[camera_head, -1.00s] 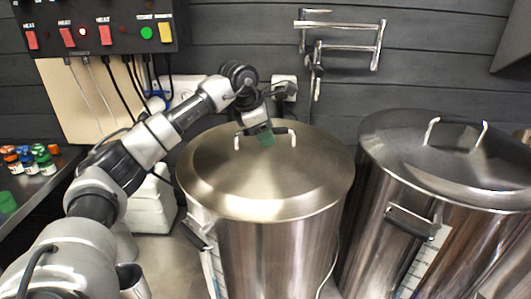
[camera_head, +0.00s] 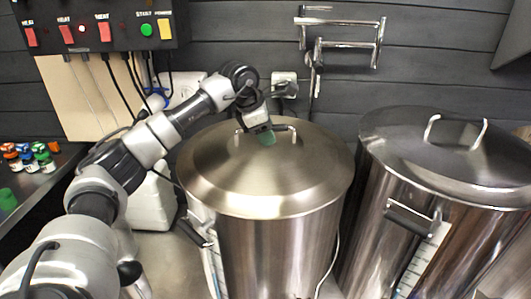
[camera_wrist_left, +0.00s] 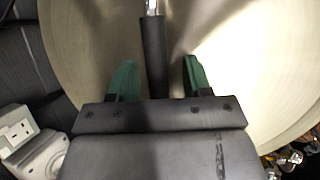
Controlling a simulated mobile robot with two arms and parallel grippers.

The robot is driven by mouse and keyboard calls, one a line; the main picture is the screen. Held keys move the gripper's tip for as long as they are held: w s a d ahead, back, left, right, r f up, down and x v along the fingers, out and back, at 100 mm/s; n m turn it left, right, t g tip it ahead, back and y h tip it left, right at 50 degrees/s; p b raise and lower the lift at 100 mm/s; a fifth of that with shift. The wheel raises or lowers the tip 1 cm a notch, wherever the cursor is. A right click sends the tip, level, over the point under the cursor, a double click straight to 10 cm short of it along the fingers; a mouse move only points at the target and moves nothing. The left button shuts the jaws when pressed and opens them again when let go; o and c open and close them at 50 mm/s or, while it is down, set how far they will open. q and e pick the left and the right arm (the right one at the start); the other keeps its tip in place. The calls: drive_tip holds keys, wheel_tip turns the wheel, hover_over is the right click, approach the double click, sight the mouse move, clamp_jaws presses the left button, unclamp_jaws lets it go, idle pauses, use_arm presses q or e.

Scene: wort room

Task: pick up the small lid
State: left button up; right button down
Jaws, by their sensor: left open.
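A brushed steel lid (camera_head: 255,185) lies on the left kettle, with a handle (camera_head: 238,137) with metal ends and a dark grip. It also fills much of the left wrist view (camera_wrist_left: 85,45). My left gripper (camera_head: 267,138) is at this handle, its green fingers pointing down at the lid. In the left wrist view the fingers (camera_wrist_left: 160,80) are apart, one on each side of the dark handle grip (camera_wrist_left: 153,60), with gaps visible on both sides. A similar lid (camera_head: 450,150) with a metal handle lies on the right kettle. My right gripper is not in view.
The left kettle (camera_head: 270,255) and right kettle (camera_head: 375,220) stand close together. A control box (camera_head: 100,25) with cables and a wall socket (camera_head: 284,85) are behind. Small bottles (camera_head: 30,158) stand on the left counter. A metal rack (camera_head: 345,45) is on the wall.

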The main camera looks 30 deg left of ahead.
use_arm(q)
clamp_jaws()
drive_tip(key=shift+w+r, duration=0.1)
drive_tip(key=shift+r, duration=0.05)
drive_tip(key=shift+r, duration=0.1)
